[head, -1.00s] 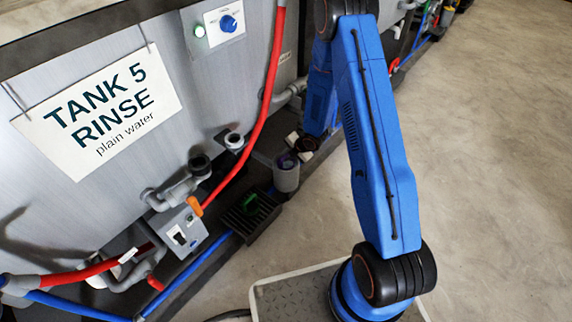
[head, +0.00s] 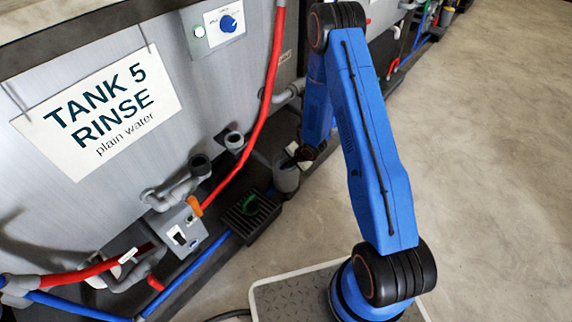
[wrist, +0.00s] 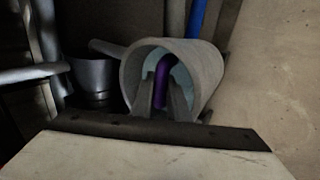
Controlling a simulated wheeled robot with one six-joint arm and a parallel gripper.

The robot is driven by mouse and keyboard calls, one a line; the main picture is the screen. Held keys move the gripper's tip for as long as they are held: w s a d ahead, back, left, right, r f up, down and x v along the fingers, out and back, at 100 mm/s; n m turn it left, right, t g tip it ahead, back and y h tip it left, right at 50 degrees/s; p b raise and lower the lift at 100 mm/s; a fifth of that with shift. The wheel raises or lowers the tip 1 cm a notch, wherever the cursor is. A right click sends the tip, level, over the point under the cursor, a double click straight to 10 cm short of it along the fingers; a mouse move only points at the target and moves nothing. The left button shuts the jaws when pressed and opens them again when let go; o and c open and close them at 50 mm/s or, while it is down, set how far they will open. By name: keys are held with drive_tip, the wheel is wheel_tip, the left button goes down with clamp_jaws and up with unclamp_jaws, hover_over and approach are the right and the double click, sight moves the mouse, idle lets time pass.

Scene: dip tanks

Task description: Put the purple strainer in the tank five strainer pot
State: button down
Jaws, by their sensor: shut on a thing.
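The purple strainer (wrist: 163,70) shows in the wrist view as a curved purple piece between the two fingers of my gripper (wrist: 165,92). My gripper is shut on it, and the piece lies within the outline of the pot's mouth. The grey round strainer pot (wrist: 208,80) stands open beyond the fingers. In the head view the pot (head: 287,181) stands on the floor strip beside tank five, and my gripper (head: 298,155) is right at its mouth. The strainer's lower part is hidden, so I cannot tell how deep it sits.
The tank (head: 190,110) wall carries a "TANK 5 RINSE" sign (head: 98,112). A dark slotted box (head: 247,222) with a green item stands just before the pot. A red hose (head: 266,100) and grey pipe fittings run close by. The floor (head: 480,160) at right is clear.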

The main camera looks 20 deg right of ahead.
drive_tip(key=c, duration=2)
unclamp_jaws()
drive_tip(key=shift+r, duration=0.1)
drive_tip(key=s+d+r+m+h, duration=0.2)
drive_tip(key=s+d+r+m, duration=0.25)
drive_tip(key=r, duration=0.95)
drive_tip(key=s+d+r+m+h, duration=0.25)
drive_tip(key=s+r+m, duration=0.2)
drive_tip(key=r, duration=0.85)
drive_tip(key=s+d+r+m+h, duration=0.1)
drive_tip(key=s+d+r+m, duration=0.4)
drive_tip(key=r, duration=0.9)
drive_tip(key=s+a+r+m, duration=0.1)
drive_tip(key=s+r+m, duration=0.2)
drive_tip(key=s, duration=0.6)
drive_tip(key=s+a+r+m+y, duration=0.1)
drive_tip(key=s+r+m, duration=0.3)
drive_tip(key=s, duration=0.6)
drive_tip(key=s+a+r+m, duration=0.3)
drive_tip(key=s+r, duration=0.3)
drive_tip(key=s, duration=0.4)
drive_tip(key=shift+s+r+m+g, duration=0.2)
drive_tip(key=shift+m+g, duration=0.2)
drive_tip(key=shift+m, duration=0.2)
